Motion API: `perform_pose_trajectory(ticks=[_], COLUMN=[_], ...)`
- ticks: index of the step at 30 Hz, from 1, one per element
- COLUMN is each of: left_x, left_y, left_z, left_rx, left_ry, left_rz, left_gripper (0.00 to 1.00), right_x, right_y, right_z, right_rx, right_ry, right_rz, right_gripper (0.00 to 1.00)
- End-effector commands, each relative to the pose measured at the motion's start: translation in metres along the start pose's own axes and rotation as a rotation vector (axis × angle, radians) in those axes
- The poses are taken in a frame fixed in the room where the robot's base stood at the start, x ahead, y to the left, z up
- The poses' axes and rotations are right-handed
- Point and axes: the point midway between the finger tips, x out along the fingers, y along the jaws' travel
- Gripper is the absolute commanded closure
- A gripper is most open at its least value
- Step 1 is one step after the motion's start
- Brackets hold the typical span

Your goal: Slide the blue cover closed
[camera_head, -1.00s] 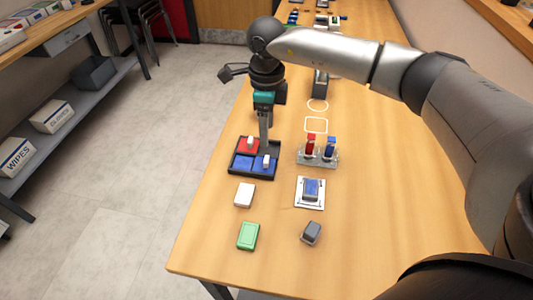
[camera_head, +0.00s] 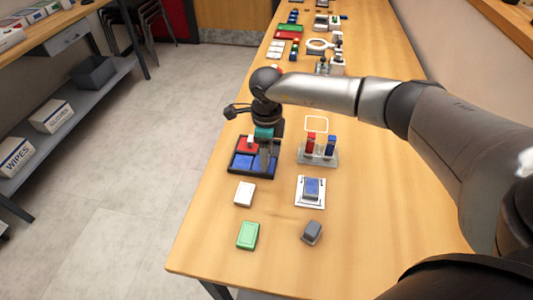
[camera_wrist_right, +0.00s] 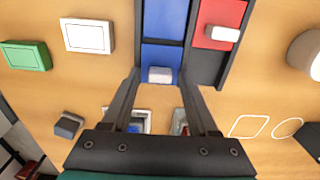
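A dark tray (camera_head: 262,177) on the table has two lanes. One lane holds a red cover (camera_head: 247,148) with a white knob; the other holds the blue cover (camera_head: 243,162). In the right wrist view the blue cover (camera_wrist_right: 163,52) carries a pale knob (camera_wrist_right: 160,75). My right gripper (camera_head: 265,168) points down over the knob end of the blue lane. In the wrist view its fingers (camera_wrist_right: 160,72) are apart, one on either side of the knob, with gaps visible. The fingers hide the knob in the head view. My left gripper is not in view.
A clear stand with red and blue pieces (camera_head: 320,150) is close right of the tray. A white plate with a blue block (camera_head: 311,189), a white box (camera_head: 244,194), a green box (camera_head: 248,236) and a grey block (camera_head: 312,232) lie nearer. Bare table lies at right.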

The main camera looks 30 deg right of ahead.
Motion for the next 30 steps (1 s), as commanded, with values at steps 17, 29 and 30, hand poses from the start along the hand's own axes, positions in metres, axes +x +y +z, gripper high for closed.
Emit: perform_pose_trajectory(ticks=[17, 29, 30], left_x=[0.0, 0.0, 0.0], left_y=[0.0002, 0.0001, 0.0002], left_z=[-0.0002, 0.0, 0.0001], left_rx=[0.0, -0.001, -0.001], left_ry=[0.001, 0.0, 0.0], left_rz=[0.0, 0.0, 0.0], left_gripper=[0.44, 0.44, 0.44], right_x=[-0.0007, -0.0009, -0.0009], right_y=[-0.0002, -0.0003, -0.0003], right_z=[0.0, 0.0001, 0.0001], right_rx=[0.001, 0.001, 0.001], right_ry=[0.0, 0.0, 0.0], right_rz=[0.0, 0.0, 0.0], right_gripper=[1.0, 1.0, 1.0])
